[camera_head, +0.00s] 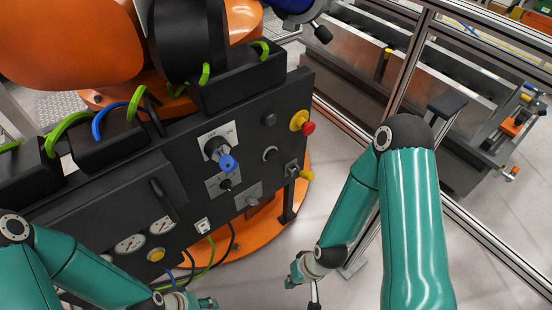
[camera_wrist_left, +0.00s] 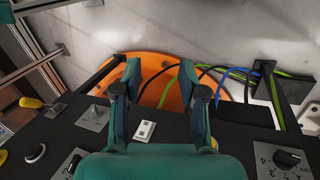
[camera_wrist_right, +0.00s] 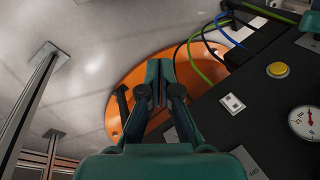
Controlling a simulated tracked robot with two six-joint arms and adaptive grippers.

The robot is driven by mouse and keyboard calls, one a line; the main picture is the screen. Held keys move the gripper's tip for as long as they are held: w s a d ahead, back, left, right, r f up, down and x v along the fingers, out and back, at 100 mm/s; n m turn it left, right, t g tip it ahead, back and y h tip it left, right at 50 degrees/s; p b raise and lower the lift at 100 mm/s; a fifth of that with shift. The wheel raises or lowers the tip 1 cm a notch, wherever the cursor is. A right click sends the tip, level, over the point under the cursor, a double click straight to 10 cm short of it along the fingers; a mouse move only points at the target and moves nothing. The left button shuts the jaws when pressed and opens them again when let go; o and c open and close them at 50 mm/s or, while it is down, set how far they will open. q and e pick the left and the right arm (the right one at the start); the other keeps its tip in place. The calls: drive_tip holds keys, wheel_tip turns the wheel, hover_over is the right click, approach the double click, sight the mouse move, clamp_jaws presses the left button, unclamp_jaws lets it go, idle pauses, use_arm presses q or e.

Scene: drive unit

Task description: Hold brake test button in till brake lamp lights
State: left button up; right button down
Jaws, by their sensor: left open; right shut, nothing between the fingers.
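The black control panel (camera_head: 185,175) carries several buttons, and no readable label tells me which is the brake test button or the brake lamp. A yellow round button or lamp (camera_head: 155,254) sits near the gauges; it also shows in the right wrist view (camera_wrist_right: 277,69). A white plate with two small dark spots (camera_head: 202,225) is on the panel's lower edge. My left gripper (camera_head: 203,303) is open and empty near that edge; in its wrist view the fingers (camera_wrist_left: 158,82) stand above the white plate (camera_wrist_left: 144,131). My right gripper (camera_head: 302,280) is shut and empty, right of the panel.
A red mushroom button (camera_head: 308,128), a blue-handled switch (camera_head: 228,163) and a yellow lever (camera_head: 306,175) stick out from the panel. Green and black cables (camera_wrist_right: 195,55) hang below its edge over the orange base (camera_head: 215,255). Metal fence posts (camera_head: 408,55) stand right. Grey floor is open.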

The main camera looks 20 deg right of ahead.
use_arm(q)
drive_tip(key=shift+o, duration=0.3)
drive_tip(key=shift+o, duration=0.8)
drive_tip(key=shift+f, duration=0.1)
use_arm(e)
drive_tip(key=w+d+f+m+t+b, duration=0.2)
drive_tip(key=w+d+m+t+b, duration=0.15)
drive_tip(key=w+b, duration=0.55)
drive_tip(key=w+d+f+m+t+b, duration=0.1)
drive_tip(key=w+d+m+t+b, duration=0.3)
drive_tip(key=w+b, duration=0.55)
use_arm(q)
wheel_tip(320, 180, down, 35)
drive_tip(key=b, duration=1.6)
drive_tip(key=shift+b, duration=0.35)
use_arm(e)
drive_tip(key=w+d+r+m+t+y, duration=0.1)
drive_tip(key=w+d+r+m+t, duration=0.1)
drive_tip(key=r+t, duration=0.2)
drive_tip(key=w+d+r+m+t+y, duration=0.1)
drive_tip(key=w+d+r+m+t, duration=0.1)
drive_tip(key=r+t, duration=0.3)
drive_tip(key=shift+d+r, duration=0.3)
drive_tip(key=shift+r, duration=0.55)
use_arm(q)
drive_tip(key=shift+s, duration=0.1)
use_arm(e)
drive_tip(key=shift+m, duration=0.25)
